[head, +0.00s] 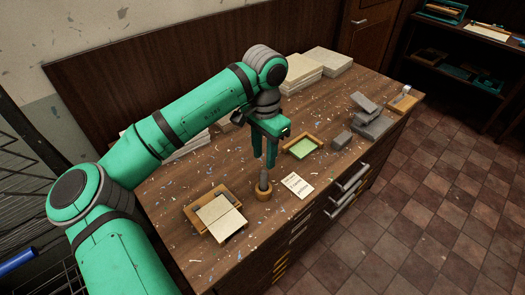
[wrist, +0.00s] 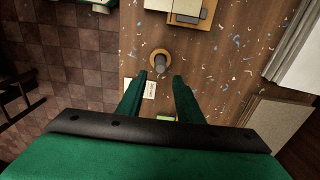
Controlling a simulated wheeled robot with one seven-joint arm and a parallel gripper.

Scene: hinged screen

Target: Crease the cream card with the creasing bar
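The cream card (head: 217,211) lies on a wooden board (head: 191,211) near the front left of the bench; part of the board shows at the top of the wrist view (wrist: 175,19). A grey upright tool (head: 264,179), perhaps the creasing bar, stands in a round wooden holder (head: 263,194). It also shows in the wrist view (wrist: 161,60). A small dark grey piece (head: 236,234) lies at the card's front edge. My gripper (head: 264,164) is open and empty above the upright tool, its fingers (wrist: 159,77) apart with the tool just beyond the tips.
A white note (head: 298,184) lies right of the holder. A green-lined wooden tray (head: 302,147) sits behind it. Grey blocks (head: 371,123) and a tape dispenser (head: 404,99) stand at the right. Paper stacks (head: 327,61) are at the back. Paper scraps litter the bench.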

